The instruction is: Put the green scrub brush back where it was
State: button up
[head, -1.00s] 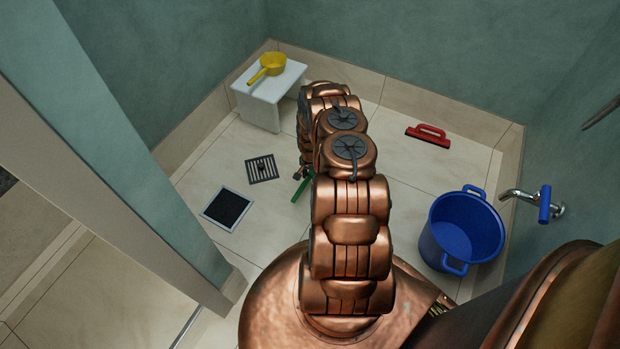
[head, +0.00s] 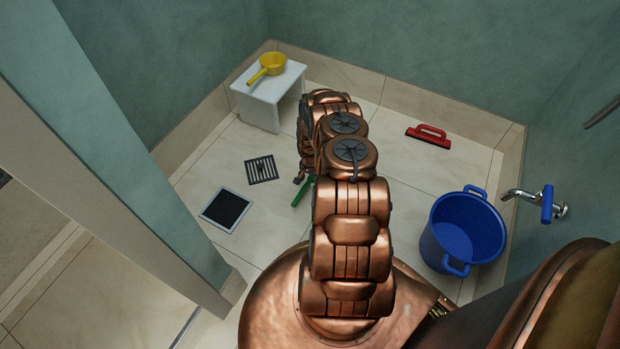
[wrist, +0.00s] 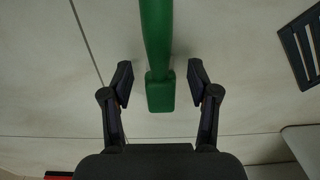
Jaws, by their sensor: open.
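The green scrub brush (head: 302,192) lies on the tiled floor left of my arm in the head view, with part of it hidden behind the arm. In the wrist view its green handle (wrist: 157,35) runs down from the top edge, and its blunt end sits between my fingers. My gripper (wrist: 160,80) is open, with one finger on each side of the handle end and a visible gap to both. Whether the fingertips are level with the handle is hard to tell. The brush head is out of the wrist view.
A slotted drain grate (head: 261,170) and a framed dark square (head: 226,208) lie on the floor to the left. A white stool (head: 262,112) carries a yellow scoop (head: 268,65). A red-handled tool (head: 428,136), blue bucket (head: 462,235) and tap (head: 545,204) are right.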

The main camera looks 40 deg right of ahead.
jog(key=w+a+r+n+g+p, duration=0.15)
jog(key=a+r, duration=0.25)
jog(key=r, duration=1.1)
jog(key=a+r+n+t+p, duration=0.1)
jog(key=a+r+n, duration=0.15)
jog(key=r, duration=1.15)
jog(key=s+a+r+n+g, duration=0.1)
jog(key=s+a+r+n, duration=0.15)
jog(key=a+r, duration=0.55)
jog(key=s+a+r+n+g, duration=0.1)
jog(key=s+a+r, duration=0.4)
jog(key=r, duration=0.5)
jog(key=s+a+r+n, duration=0.2)
jog(key=s+a+r, duration=0.2)
jog(key=s, duration=0.4)
jog(key=s+a+r+n+g, duration=0.1)
jog(key=s+a+r+n, duration=0.2)
jog(key=s+a+r, duration=0.2)
jog(key=s+a+r+n, duration=0.2)
jog(key=s+a+r, duration=0.2)
jog(key=s+a, duration=0.3)
jog(key=s, duration=0.5)
jog(key=shift+r, duration=0.3)
